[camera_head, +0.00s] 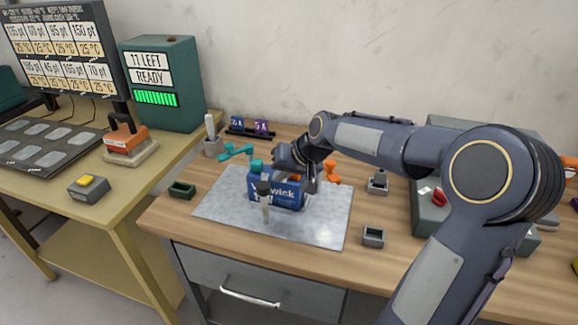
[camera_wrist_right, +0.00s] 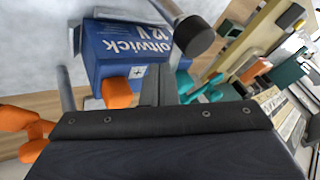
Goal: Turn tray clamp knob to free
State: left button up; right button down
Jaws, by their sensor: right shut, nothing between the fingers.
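A blue battery (camera_head: 276,192) stands upright on a grey metal mat (camera_head: 222,212); its printed side also shows in the right wrist view (camera_wrist_right: 125,45). A black knob (camera_head: 264,188) on a grey post stands at its front; the knob also shows in the right wrist view (camera_wrist_right: 195,36). Which part is the tray clamp knob is not labelled; this black knob looks like it. My right gripper (camera_head: 311,184) is over the right part of the battery, partly hidden by its own wrist. Its fingers (camera_wrist_right: 156,86) are shut and empty, apart from the knob. My left gripper is out of view.
A teal cable clamp (camera_head: 237,152) lies behind the battery at the left, an orange one (camera_head: 331,173) at the right. The mat's front left is clear.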

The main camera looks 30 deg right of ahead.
jog(key=shift+x, duration=0.95)
jog(key=shift+w, duration=0.1)
jog(key=shift+w+n+y, duration=0.1)
jog(key=shift+n+y, duration=0.3)
jog(key=shift+n, duration=0.3)
